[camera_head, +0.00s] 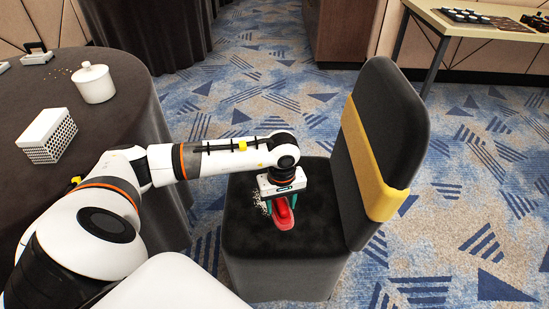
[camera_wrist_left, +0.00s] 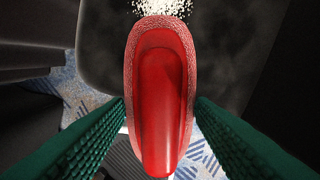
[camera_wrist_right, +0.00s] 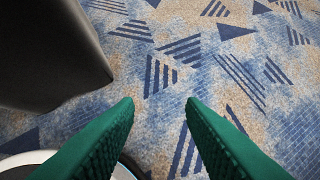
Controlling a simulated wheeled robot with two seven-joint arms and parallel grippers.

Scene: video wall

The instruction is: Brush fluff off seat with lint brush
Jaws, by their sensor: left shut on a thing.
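A red lint brush (camera_head: 284,215) is held in my left gripper (camera_head: 281,208) just over the black chair seat (camera_head: 315,215). In the left wrist view the brush (camera_wrist_left: 162,100) sits between the green fingers, its pinkish bristle rim showing all round. White fluff (camera_wrist_left: 162,7) lies on the seat just beyond the brush's far end. In the head view a little fluff (camera_head: 262,203) shows left of the gripper; the rest is hidden behind it. Whether the brush touches the seat cannot be told. My right gripper (camera_wrist_right: 160,105) is open and empty over the carpet.
The chair's backrest (camera_head: 385,150) with a yellow band rises right of the seat. A dark round table (camera_head: 130,125) at left carries a white lidded pot (camera_head: 94,84) and a patterned box (camera_head: 47,136). Patterned carpet is clear at right.

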